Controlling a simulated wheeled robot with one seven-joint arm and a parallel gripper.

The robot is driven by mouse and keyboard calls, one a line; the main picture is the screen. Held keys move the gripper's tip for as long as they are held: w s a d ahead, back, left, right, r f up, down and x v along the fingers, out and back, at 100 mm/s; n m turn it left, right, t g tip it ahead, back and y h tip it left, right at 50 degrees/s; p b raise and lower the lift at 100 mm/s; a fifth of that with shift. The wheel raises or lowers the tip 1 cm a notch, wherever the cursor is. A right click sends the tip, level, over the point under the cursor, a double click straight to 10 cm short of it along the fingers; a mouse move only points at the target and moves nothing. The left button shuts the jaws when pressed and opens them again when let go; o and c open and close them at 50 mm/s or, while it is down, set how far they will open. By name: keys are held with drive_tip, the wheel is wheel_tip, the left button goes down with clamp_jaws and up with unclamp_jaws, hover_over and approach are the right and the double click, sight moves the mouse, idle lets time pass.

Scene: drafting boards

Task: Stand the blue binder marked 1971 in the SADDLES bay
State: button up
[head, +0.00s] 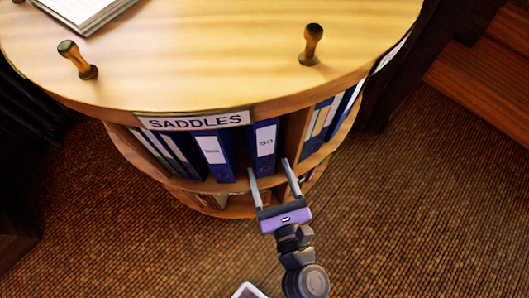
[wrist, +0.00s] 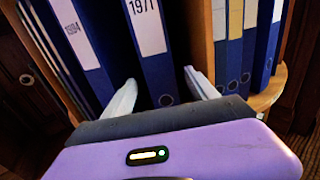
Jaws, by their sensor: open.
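The blue binder marked 1971 (head: 263,150) stands upright in the bay under the SADDLES label (head: 195,121) of the round wooden table. In the wrist view the binder (wrist: 158,65) shows its white 1971 label and a finger hole low on its spine. My gripper (head: 269,171) is open, with one finger on each side of the lower spine. In the wrist view the fingers (wrist: 162,90) flank the binder with a gap on the right side. Whether the left finger touches it I cannot tell.
Another blue binder (head: 213,154) stands to the left, with more binders beyond it. A wooden divider (head: 293,138) is to the right, then a bay with blue and cream binders (head: 322,122). Two wooden stamps (head: 312,44) and a paper stack (head: 85,10) are on the tabletop.

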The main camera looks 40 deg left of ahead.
drive_tip(key=shift+v, duration=0.85)
drive_tip(key=s+d+r+m+t+h, duration=0.1)
drive_tip(key=s+d+m+t+h, duration=0.15)
drive_tip(key=d+m, duration=0.65)
drive_tip(key=s+d+m+t+h, duration=0.1)
drive_tip(key=s+d+m+h, duration=0.15)
drive_tip(key=d+m, duration=0.75)
drive_tip(key=s+d+r+m+h, duration=0.4)
drive_tip(key=d+m, duration=0.3)
drive_tip(key=m, duration=0.7)
drive_tip(key=s+d+r+m+h, duration=0.4)
drive_tip(key=s+d+m+h, duration=0.1)
drive_tip(key=m, duration=0.8)
drive_tip(key=shift+s+d+r+m+t+h, duration=0.3)
drive_tip(key=shift+s+d+r+m+t, duration=0.1)
drive_tip(key=shift+s+d, duration=0.5)
drive_tip(key=shift+w, duration=0.1)
wheel_tip(320, 180, up, 11)
drive_tip(key=p, duration=1)
drive_tip(key=shift+f, duration=0.25)
